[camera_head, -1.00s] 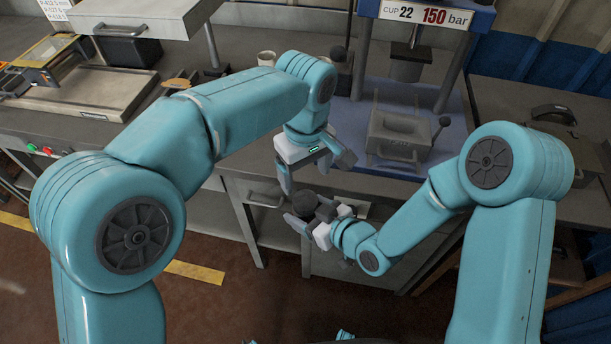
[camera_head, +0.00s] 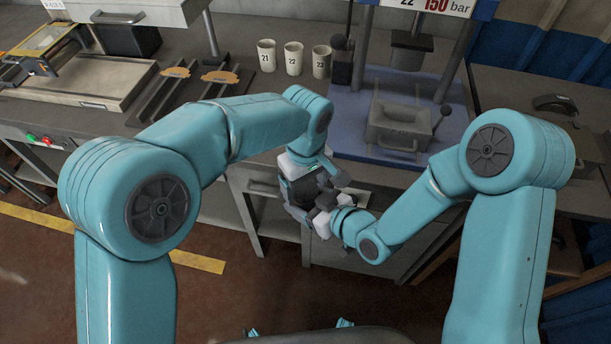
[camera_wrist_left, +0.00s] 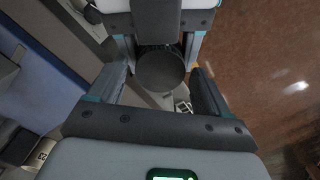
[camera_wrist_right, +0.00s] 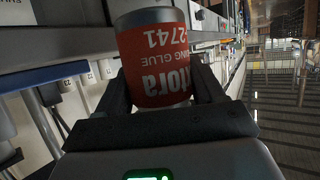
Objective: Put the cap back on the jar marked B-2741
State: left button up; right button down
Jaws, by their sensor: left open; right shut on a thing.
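My right gripper (camera_head: 318,212) is shut on the jar (camera_wrist_right: 156,62). My left gripper (camera_wrist_left: 157,82) is open. Its fingers stand on both sides of a dark round disc (camera_wrist_left: 160,72) in the left wrist view. I cannot tell whether this disc is the cap or the jar's dark top. In the head view my left gripper (camera_head: 312,192) is close to the right one, in front of the bench, and the grippers largely hide the jar.
Cups marked 21 (camera_head: 266,56), 22 (camera_head: 293,58) and 23 (camera_head: 321,62) stand on the bench (camera_head: 235,95). A press with a grey block (camera_head: 399,128) stands at right. A tray (camera_head: 85,88) lies at left. Open floor (camera_head: 250,290) is below.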

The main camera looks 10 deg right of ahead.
pick_arm(q)
jog(key=c, duration=1.1)
jog(key=shift+o, duration=0.2)
jog(key=m, duration=0.3)
jog(key=o, duration=1.2)
jog(key=shift+c, duration=0.2)
jog(key=shift+r, duration=2.3)
